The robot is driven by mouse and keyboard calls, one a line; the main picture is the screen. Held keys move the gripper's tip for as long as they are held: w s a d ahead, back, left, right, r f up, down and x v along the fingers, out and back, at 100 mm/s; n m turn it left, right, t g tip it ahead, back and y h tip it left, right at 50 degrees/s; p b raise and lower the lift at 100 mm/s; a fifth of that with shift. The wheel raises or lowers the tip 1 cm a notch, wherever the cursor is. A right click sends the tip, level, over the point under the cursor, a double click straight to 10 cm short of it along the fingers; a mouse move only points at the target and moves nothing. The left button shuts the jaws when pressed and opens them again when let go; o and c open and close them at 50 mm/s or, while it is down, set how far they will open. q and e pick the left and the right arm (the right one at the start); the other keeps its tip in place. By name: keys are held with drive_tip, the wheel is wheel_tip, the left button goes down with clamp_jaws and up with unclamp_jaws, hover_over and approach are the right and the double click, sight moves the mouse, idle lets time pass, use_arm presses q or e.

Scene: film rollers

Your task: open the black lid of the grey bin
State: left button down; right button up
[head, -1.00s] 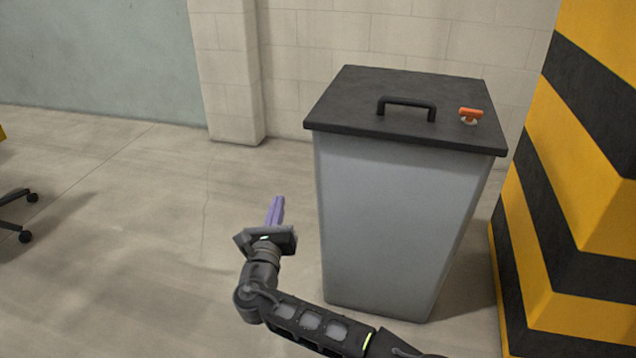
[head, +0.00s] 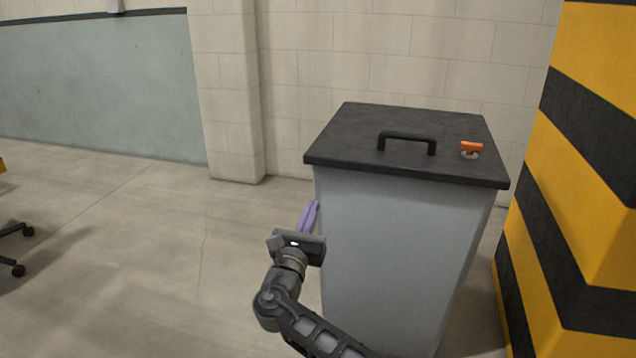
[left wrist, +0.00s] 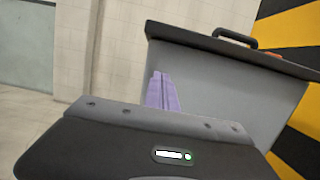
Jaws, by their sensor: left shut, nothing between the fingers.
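The grey bin (head: 395,250) stands upright against the pale wall, with its black lid (head: 350,138) lying flat and closed on top. A black handle (head: 407,137) and an orange knob (head: 471,148) sit on the lid. My left gripper (head: 312,206) has purple fingers, shut and empty. It is below the lid's level, by the bin's left front side; I cannot tell whether it touches the bin. In the left wrist view the shut fingers (left wrist: 160,80) point up toward the bin wall (left wrist: 205,85), below the lid's edge (left wrist: 190,42). My right gripper is not in view.
A yellow and black striped pillar (head: 590,170) stands close at the bin's right. A wall column (head: 225,100) rises behind on the left. Chair wheels (head: 20,250) show at the far left. The floor (head: 130,260) left of the bin is clear.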

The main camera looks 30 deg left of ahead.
sight(322, 168)
use_arm(q)
drive_tip(key=b+x, duration=0.1)
drive_tip(key=x, duration=0.4)
drive_tip(key=shift+w+a, duration=0.1)
drive_tip(key=shift+w, duration=0.1)
drive_tip(key=shift+r+b, duration=0.45)
drive_tip(key=shift+r, duration=1.65)
drive_tip(key=shift+r, duration=0.15)
